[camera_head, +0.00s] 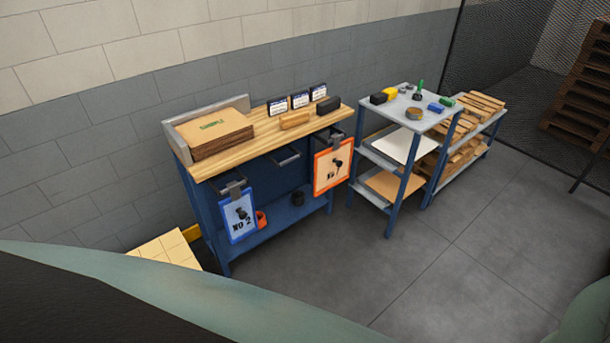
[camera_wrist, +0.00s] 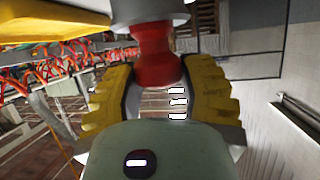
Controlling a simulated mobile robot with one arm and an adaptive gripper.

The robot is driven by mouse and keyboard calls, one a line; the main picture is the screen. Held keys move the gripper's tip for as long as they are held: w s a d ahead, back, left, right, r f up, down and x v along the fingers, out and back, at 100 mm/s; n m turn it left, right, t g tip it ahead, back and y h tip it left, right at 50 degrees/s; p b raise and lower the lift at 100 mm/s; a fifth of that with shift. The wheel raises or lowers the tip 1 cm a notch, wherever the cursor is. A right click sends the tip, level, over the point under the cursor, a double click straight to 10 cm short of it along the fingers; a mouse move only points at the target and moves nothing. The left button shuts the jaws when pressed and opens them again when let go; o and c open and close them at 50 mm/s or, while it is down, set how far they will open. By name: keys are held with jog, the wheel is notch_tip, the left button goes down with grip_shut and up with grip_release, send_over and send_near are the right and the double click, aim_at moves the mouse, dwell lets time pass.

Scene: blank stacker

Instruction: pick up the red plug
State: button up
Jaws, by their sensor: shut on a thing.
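In the wrist view, the red plug (camera_wrist: 156,58) is between the yellow fingers of my gripper (camera_wrist: 157,75), near the top middle. My gripper is shut on it. Its upper end meets a pale grey round part (camera_wrist: 150,12) at the top edge of the picture. I cannot tell whether the two are joined. The plug's sides are partly hidden by the fingers. Neither the plug nor my gripper can be made out in the head view.
In the wrist view, red cables (camera_wrist: 50,60) and a yellow part (camera_wrist: 45,18) fill the upper left. In the head view, a workbench (camera_head: 225,162) stands against the wall, with a grey-topped shelf (camera_head: 400,106) to its right. The floor (camera_head: 440,270) in front is clear.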

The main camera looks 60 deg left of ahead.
jog(key=shift+c, duration=1.4)
